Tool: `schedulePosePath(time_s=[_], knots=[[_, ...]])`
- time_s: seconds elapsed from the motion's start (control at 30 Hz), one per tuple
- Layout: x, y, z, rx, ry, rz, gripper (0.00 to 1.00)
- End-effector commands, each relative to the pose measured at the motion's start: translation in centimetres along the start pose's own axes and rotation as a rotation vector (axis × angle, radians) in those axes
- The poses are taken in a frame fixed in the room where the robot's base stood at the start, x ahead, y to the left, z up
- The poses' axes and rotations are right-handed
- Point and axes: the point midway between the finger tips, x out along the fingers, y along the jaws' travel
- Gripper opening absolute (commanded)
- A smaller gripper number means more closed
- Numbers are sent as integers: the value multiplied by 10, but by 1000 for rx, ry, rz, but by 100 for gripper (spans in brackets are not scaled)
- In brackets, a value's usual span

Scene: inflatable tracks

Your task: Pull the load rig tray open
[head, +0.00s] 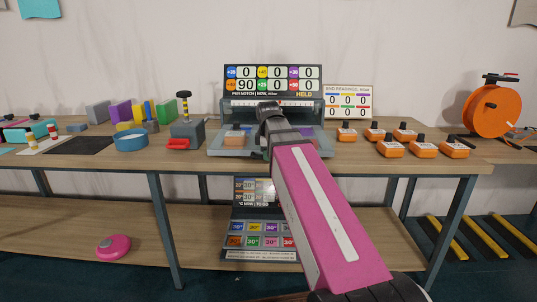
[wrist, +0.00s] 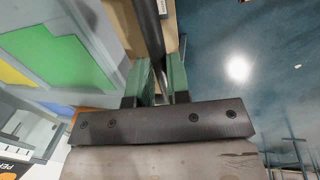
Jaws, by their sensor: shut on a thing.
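The load rig (head: 230,108) stands on the bench in the middle of the head view. Its grey tray (head: 216,152) shows at the rig's front, with shallow coloured areas left and right of my arm. In the wrist view the tray is a grey panel with green (wrist: 65,60) and yellow areas at the left. My gripper (wrist: 157,78) has its green fingers on either side of a dark bar (wrist: 150,30) along the tray's edge, which looks like the tray handle. It is shut on this bar. In the head view my arm hides most of the gripper and the tray's middle.
The rig's display (head: 272,80) reads HELD. Several orange pieces (head: 394,148) and an orange reel (head: 491,110) stand to the right. A panel (head: 260,235) sits below. Dark floor lies before the bench.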

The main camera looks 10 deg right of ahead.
Motion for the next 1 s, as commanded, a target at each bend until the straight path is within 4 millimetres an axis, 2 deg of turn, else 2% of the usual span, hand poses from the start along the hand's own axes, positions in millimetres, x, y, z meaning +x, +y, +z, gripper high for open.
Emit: schedulePosePath(time_s=[0.17, 0.2, 0.27, 0.67, 1.0], knots=[[0, 0, 0, 0, 0, 0, 0], [0, 0, 0, 0, 0, 0, 26], [0, 0, 0, 0, 0, 0, 42], [-6, 1, 0, 0, 0, 1, 42], [-51, 1, 0, 0, 0, 2, 42]])
